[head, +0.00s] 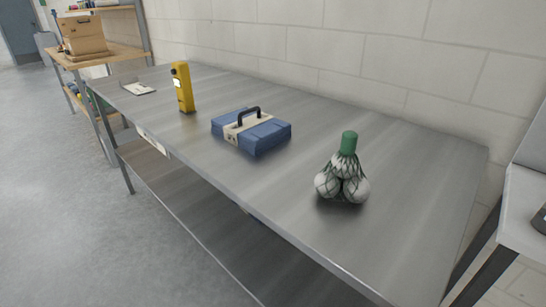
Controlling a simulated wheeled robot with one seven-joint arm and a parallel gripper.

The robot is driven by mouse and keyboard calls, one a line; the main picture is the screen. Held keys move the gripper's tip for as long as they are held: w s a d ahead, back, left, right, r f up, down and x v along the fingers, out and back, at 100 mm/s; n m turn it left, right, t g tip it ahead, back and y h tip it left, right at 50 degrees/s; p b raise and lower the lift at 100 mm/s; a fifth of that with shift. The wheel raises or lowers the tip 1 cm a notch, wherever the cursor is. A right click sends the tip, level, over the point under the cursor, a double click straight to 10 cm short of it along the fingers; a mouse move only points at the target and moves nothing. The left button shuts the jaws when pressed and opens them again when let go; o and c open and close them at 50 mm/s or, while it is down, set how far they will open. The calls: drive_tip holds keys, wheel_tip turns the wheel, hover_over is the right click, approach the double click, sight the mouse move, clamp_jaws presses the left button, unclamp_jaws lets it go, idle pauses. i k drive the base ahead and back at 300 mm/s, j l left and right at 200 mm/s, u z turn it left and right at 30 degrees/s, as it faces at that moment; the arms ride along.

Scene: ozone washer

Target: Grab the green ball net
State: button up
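The green ball net (341,177) stands on the right part of a long grey metal table (415,215). It is a dark green mesh around several white balls, gathered at the top into a green sleeve (349,142) that points up. Nothing touches it, and it sits a little in from the table's front edge. My gripper is not in view in the head view.
A blue case (262,137) with a black handle lies left of the net. A yellow handheld device (182,87) stands farther left, near a small flat tray (138,88). A pale wall runs behind. Another grey surface (524,215) is at the right edge.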

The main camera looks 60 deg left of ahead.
sight(344, 168)
drive_tip(key=u, duration=1.15)
